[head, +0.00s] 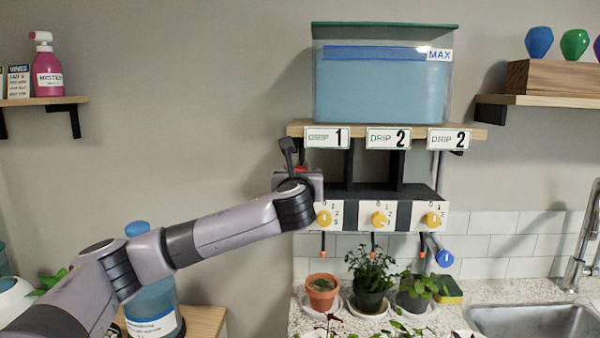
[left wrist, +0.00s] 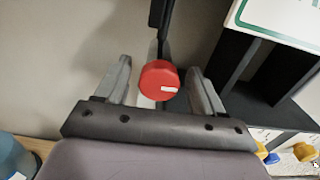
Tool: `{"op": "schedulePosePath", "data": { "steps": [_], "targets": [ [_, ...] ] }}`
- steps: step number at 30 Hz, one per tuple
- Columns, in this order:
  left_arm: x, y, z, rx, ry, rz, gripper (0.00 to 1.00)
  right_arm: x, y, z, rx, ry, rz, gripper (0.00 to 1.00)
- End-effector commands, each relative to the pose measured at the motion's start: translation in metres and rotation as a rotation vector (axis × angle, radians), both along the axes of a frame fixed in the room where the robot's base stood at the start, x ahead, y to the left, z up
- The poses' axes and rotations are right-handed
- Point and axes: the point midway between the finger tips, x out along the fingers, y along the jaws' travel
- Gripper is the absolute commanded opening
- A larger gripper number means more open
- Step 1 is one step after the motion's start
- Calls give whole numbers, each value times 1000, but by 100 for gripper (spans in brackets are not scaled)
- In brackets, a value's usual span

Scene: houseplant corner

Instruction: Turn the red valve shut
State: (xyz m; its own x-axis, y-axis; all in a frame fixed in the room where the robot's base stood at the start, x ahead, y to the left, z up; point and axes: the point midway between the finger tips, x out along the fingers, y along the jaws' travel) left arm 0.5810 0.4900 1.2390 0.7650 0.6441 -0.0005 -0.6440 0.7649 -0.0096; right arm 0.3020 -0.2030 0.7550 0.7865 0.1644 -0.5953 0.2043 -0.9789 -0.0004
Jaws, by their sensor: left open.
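The red valve (left wrist: 159,80) is a round red knob with a small white mark on its face, seen in the left wrist view. My left gripper (left wrist: 161,72) is open, with one grey finger on each side of the knob and gaps still showing. In the head view, my left gripper (head: 297,172) is at the left end of the drip panel, below the DRIP 1 sign. Only a bit of red shows there; my gripper hides most of the valve. My right gripper is in neither view.
A blue-filled tank (head: 382,85) stands on the shelf above. Yellow dials (head: 380,218) line the panel to the right, with a blue knob (head: 445,258) below. Potted plants (head: 370,280) stand under it. A large blue bottle (head: 153,305) is below my arm.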

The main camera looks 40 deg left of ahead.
Motion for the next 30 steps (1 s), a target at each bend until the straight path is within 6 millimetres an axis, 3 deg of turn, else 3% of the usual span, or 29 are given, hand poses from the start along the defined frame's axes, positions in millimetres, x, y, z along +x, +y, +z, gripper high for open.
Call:
{"op": "schedulePosePath", "data": {
  "steps": [12,14,17,18,30],
  "targets": [
    [6,5,0,0,0,-1,68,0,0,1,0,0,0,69],
    [6,5,0,0,0,-1,52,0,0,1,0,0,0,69],
    [6,5,0,0,0,0,19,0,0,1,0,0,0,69],
    [6,5,0,0,0,0,15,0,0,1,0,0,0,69],
    [5,5,-1,-53,-42,0,15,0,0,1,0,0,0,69]
  ]
}}
